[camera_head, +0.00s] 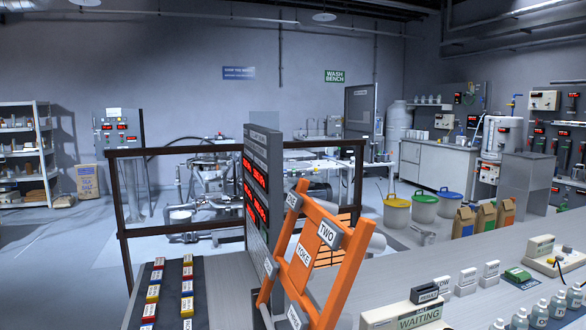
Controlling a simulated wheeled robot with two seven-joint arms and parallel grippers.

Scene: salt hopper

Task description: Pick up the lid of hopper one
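I cannot pick out a hopper marked one or its lid in this view. An orange frame (348,262) labelled "YOKE" stands tilted in the near middle, with a "TWO" label at its upper right. Its other labels are seen at an angle and hard to read. Pale cylindrical shapes show behind its right side, partly hidden by it. A grey panel (262,150) with red digital displays stands just left of it. Neither of my grippers is in view.
A dark railing (180,152) crosses in front of metal machinery (207,170). A counter holds a "WAITING" box (410,316) and several bottles at right. Coloured blocks lie on a dark mat (168,312) at left. Lidded buckets (397,212) stand on the floor. Open floor lies at far left.

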